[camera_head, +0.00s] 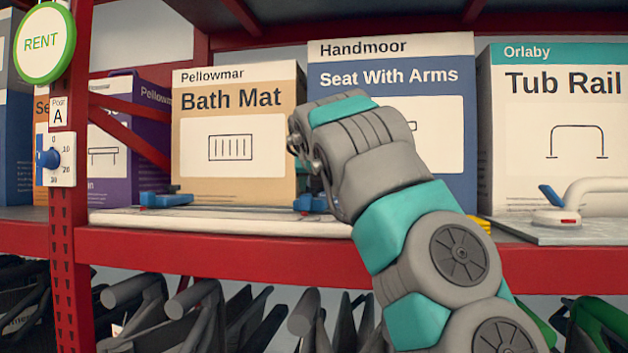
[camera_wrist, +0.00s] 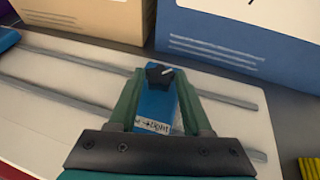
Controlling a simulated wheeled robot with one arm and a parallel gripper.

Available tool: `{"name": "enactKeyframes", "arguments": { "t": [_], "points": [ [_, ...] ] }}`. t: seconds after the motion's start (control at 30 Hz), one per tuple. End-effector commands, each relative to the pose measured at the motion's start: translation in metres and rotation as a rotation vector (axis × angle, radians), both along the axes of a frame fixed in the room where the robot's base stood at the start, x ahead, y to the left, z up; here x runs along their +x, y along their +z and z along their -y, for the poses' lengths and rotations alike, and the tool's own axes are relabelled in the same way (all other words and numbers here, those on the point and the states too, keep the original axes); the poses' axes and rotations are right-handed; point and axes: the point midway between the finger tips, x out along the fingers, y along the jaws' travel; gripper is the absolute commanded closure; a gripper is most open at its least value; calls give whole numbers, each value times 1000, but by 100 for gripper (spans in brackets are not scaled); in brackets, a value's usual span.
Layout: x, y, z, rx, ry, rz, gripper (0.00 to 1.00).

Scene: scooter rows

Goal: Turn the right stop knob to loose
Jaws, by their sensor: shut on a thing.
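The right stop is a blue block (camera_wrist: 157,103) on the white bath board in the wrist view, with a small label whose readable part looks like "tight". Its black stop knob (camera_wrist: 156,76) with a white pointer mark is on the far end; the mark points right and slightly away. My gripper (camera_wrist: 161,79) is shut on the knob, one green finger on each side. In the head view the right stop (camera_head: 310,203) shows only partly below my gripper, and its knob is hidden. The left blue stop (camera_head: 168,200) sits at the board's left part, apart from my gripper.
The white board (camera_head: 220,222) lies on a red-edged shelf. Boxes stand close behind: Bath Mat (camera_head: 235,150), Seat With Arms (camera_head: 450,150) and Tub Rail (camera_head: 560,100). A white rail (camera_head: 595,195) with a blue lever is at right. A red post (camera_head: 68,250) stands at left.

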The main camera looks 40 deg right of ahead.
Motion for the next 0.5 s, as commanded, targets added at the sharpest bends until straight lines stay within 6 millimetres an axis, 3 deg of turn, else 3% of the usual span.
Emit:
{"name": "enactKeyframes", "arguments": {
  "t": [0.5],
  "points": [
    [-2, 1, 4, 2, 163, 2, 100]
  ]
}}
